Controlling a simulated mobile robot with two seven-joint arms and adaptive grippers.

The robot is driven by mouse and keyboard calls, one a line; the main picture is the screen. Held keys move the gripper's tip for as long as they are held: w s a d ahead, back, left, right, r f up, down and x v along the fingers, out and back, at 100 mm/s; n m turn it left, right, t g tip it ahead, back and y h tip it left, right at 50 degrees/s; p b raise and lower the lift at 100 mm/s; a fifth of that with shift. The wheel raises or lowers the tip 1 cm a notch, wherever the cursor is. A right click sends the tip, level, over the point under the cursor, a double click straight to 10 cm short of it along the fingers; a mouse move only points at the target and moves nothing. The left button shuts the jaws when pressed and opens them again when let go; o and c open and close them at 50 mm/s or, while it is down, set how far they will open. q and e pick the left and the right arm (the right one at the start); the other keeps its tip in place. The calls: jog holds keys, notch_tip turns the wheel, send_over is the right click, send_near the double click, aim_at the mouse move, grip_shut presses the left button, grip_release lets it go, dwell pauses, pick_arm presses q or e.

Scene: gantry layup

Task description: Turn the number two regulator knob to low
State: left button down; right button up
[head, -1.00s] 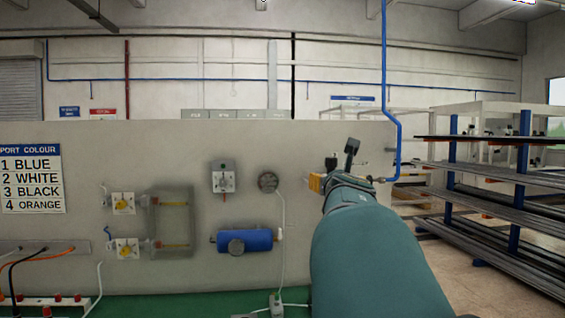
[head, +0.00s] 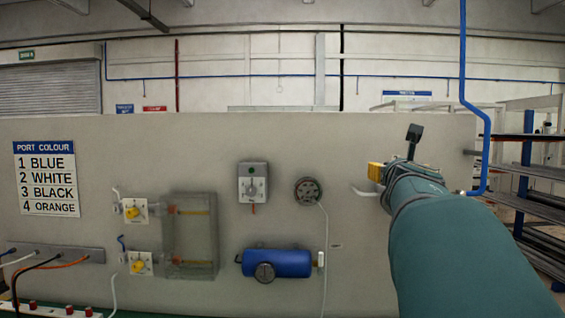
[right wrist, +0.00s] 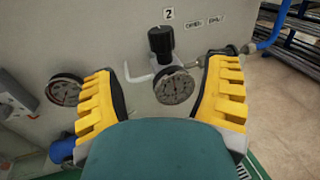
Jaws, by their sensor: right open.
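The number two regulator shows in the right wrist view. It has a black knob (right wrist: 160,41) on top, a round gauge (right wrist: 174,86) below, and a white label (right wrist: 168,14) with a "2" above it. I cannot read the knob's setting. My right gripper (right wrist: 165,72) is open, with its yellow toothed fingers to the left and right of the gauge in the picture; neither visibly touches the regulator. My left gripper is not in view.
A white bent pipe (right wrist: 138,76) and a blue hose (right wrist: 273,38) adjoin the regulator. Another gauge (right wrist: 64,90) is left of my left finger. On the panel (head: 100,150) are a blue tank (head: 280,263), yellow knobs and a port colour sign (head: 46,178). A rack (head: 530,200) stands right.

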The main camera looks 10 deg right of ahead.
jog(key=x, duration=0.8)
jog(key=shift+d, duration=0.15)
jog(key=shift+x, duration=1.15)
jog(key=shift+w+d+r+p, duration=0.2)
jog(key=shift+w+d+p, duration=0.15)
jog(key=shift+w+p, duration=0.35)
jog(key=shift+w+d+f+p, duration=0.1)
jog(key=shift+w+d+p, duration=0.2)
jog(key=shift+w, duration=0.2)
jog(key=c, duration=1.2)
jog(key=shift+y+p, duration=0.3)
